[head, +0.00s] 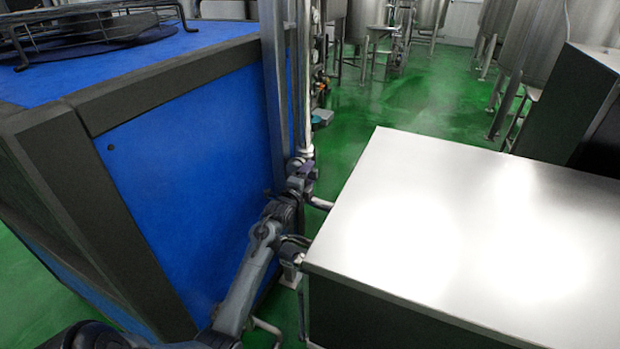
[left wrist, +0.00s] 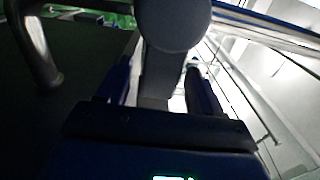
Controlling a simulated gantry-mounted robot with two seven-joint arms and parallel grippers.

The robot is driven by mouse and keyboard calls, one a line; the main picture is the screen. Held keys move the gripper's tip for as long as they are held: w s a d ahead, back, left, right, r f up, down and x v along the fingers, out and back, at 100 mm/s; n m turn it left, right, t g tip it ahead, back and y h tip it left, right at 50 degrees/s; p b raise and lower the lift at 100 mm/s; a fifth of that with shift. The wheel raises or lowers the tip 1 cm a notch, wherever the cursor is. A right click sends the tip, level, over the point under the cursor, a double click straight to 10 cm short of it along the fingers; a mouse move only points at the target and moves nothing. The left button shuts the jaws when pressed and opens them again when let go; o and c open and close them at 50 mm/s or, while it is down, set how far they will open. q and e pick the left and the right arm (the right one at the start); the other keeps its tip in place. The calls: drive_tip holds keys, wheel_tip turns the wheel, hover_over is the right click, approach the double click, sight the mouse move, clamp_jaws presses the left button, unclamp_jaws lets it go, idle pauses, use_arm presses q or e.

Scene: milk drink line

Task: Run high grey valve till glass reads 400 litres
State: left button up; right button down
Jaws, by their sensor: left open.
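My left gripper (head: 303,176) is beside the vertical pipework (head: 306,110), between the blue cabinet and the steel-topped unit. In the left wrist view the left gripper (left wrist: 158,72) is open, with one dark finger on each side of a grey, round-ended part (left wrist: 178,22). I cannot tell whether this part is the high grey valve, or whether the fingers touch it. A small grey and teal fitting (head: 322,117) sits higher on the pipework in the head view. No litre reading can be made out. The right gripper is not in view.
The large blue cabinet (head: 195,165) with dark edges fills the left. The steel-topped unit (head: 460,220) stands close on the right, leaving a narrow gap for my left arm. Steel tanks (head: 365,22) stand at the back on open green floor (head: 400,90).

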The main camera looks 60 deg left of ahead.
use_arm(q)
drive_tip(key=shift+w+a, duration=0.35)
drive_tip(key=shift+w, duration=0.25)
clamp_jaws()
